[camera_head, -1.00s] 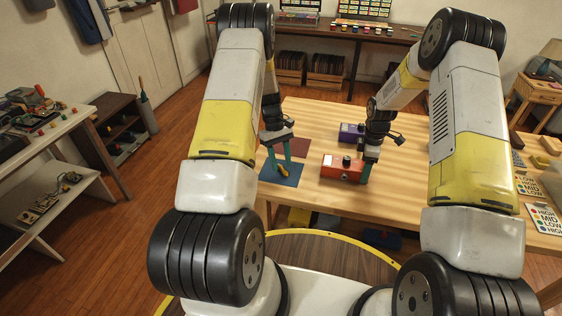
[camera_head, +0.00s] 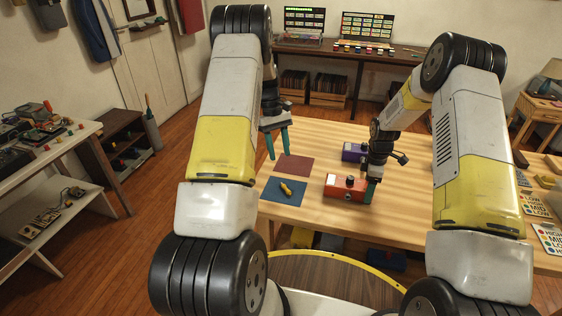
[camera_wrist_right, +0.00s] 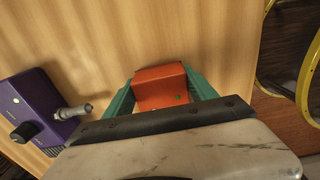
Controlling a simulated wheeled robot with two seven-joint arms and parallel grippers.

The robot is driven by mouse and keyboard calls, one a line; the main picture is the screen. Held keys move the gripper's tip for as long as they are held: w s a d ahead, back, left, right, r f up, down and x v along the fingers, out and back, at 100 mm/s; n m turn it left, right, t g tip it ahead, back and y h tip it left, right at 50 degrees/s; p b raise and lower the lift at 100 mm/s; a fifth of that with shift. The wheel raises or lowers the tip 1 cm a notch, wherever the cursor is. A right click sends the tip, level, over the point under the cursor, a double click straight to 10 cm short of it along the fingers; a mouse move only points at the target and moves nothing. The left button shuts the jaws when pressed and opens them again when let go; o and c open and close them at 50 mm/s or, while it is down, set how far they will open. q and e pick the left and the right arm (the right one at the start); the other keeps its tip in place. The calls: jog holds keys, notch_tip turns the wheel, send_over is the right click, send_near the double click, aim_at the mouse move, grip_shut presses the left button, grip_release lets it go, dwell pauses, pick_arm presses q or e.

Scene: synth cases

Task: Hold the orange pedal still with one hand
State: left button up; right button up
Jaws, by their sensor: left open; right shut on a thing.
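The orange pedal (camera_head: 343,187) sits on the wooden table, with a dark knob on top. My right gripper (camera_head: 370,188) is shut on its right end. In the right wrist view the orange pedal (camera_wrist_right: 162,86) shows between the two teal fingers (camera_wrist_right: 160,96), and part of it is hidden behind the gripper body. My left gripper (camera_head: 277,146) is open and empty, over the far left edge of the table, apart from the pedal.
A purple pedal (camera_head: 353,151) stands behind the orange one; its metal plug (camera_wrist_right: 74,111) shows in the wrist view.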

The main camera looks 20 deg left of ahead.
dwell(0.4)
jog(key=o, duration=1.6)
jog(key=shift+r, duration=0.1)
notch_tip(320, 180, up, 12)
jog(key=shift+f, duration=0.1)
notch_tip(320, 180, up, 10)
